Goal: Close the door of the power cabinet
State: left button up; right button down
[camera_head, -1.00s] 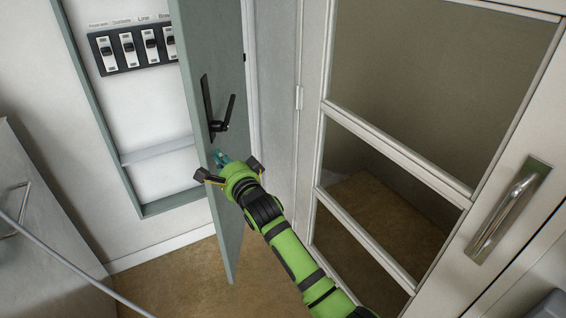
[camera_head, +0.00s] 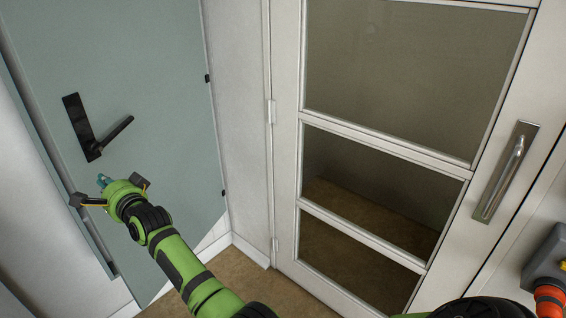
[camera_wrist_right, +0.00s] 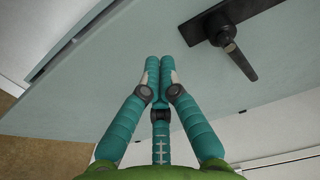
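The grey-green power cabinet door (camera_head: 150,90) fills the left of the head view. It covers most of the cabinet opening but stands ajar, with a strip of the cabinet frame (camera_head: 48,140) showing past its left edge. Its black lever handle (camera_head: 98,130) also shows in the right wrist view (camera_wrist_right: 228,36). My right gripper (camera_head: 103,182) is at the door face, just below the handle. Its teal fingers (camera_wrist_right: 158,64) are together, with nothing visible between them. They are at or very near the door; contact is unclear. The switches inside are hidden. My left gripper is not in view.
A white glazed door (camera_head: 400,140) with a metal pull handle (camera_head: 507,172) stands to the right. A grey and orange object (camera_head: 548,290) is at the lower right edge. Brown floor (camera_head: 240,285) shows below the cabinet door.

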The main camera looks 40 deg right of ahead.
aim_at(90, 174)
jog(key=shift+w+a+b, duration=0.25)
jog(key=shift+w+a, duration=0.2)
jog(key=shift+w, duration=0.2)
jog(key=shift+w+a+b, duration=0.25)
jog(key=shift+w+a, duration=0.2)
jog(key=shift+w, duration=0.2)
jog(key=shift+s, duration=0.1)
